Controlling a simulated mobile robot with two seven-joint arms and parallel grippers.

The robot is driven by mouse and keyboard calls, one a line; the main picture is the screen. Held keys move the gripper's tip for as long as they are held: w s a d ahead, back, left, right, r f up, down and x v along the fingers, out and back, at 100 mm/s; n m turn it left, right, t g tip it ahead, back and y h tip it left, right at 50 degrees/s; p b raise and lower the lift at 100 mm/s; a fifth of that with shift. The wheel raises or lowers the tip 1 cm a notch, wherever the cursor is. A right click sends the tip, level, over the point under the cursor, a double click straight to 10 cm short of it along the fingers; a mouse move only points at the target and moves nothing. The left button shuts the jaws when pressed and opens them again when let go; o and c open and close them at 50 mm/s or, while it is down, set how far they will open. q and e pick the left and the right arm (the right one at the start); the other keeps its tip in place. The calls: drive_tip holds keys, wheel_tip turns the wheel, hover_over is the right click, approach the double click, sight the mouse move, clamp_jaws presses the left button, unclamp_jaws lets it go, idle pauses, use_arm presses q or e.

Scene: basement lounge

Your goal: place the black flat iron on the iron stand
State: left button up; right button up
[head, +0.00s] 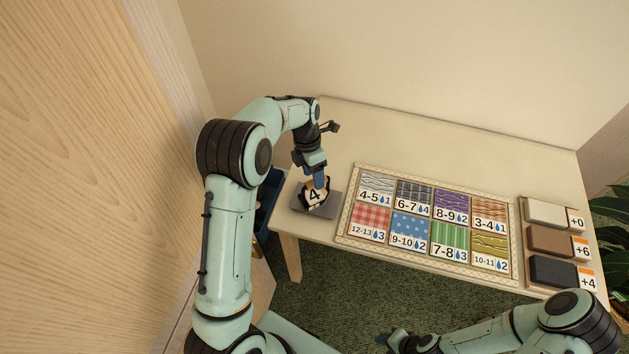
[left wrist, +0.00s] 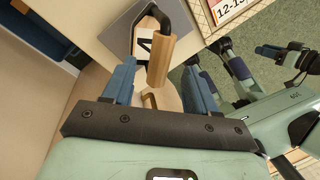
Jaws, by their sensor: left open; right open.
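The black flat iron (head: 315,197), with a wooden handle and a white label reading 4, rests on a grey plate, which appears to be the iron stand (head: 328,211), at the table's left end. In the left wrist view the wooden handle (left wrist: 158,62) lies between the fingers, with a gap on either side, and the grey plate (left wrist: 118,28) shows beyond. My left gripper (head: 318,184) is open and points down just above the iron, partly hiding it. My right gripper (head: 392,338) is open and empty, low in the head view, off the table's front edge.
A framed board (head: 345,226) of patterned, numbered squares lies right of the plate. White (head: 545,212), brown (head: 549,240) and black (head: 552,270) blocks with number tags lie at the right end. The table's back strip (head: 420,145) is clear. A dark blue bin (head: 268,190) stands left of the table.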

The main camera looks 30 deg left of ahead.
use_arm(q)
drive_tip(key=v, duration=0.8)
drive_tip(key=shift+p, duration=0.45)
use_arm(e)
drive_tip(key=shift+w+r, duration=0.75)
drive_tip(key=shift+w, duration=0.1)
use_arm(q)
drive_tip(key=shift+f, duration=0.1)
use_arm(e)
drive_tip(key=shift+s, duration=0.15)
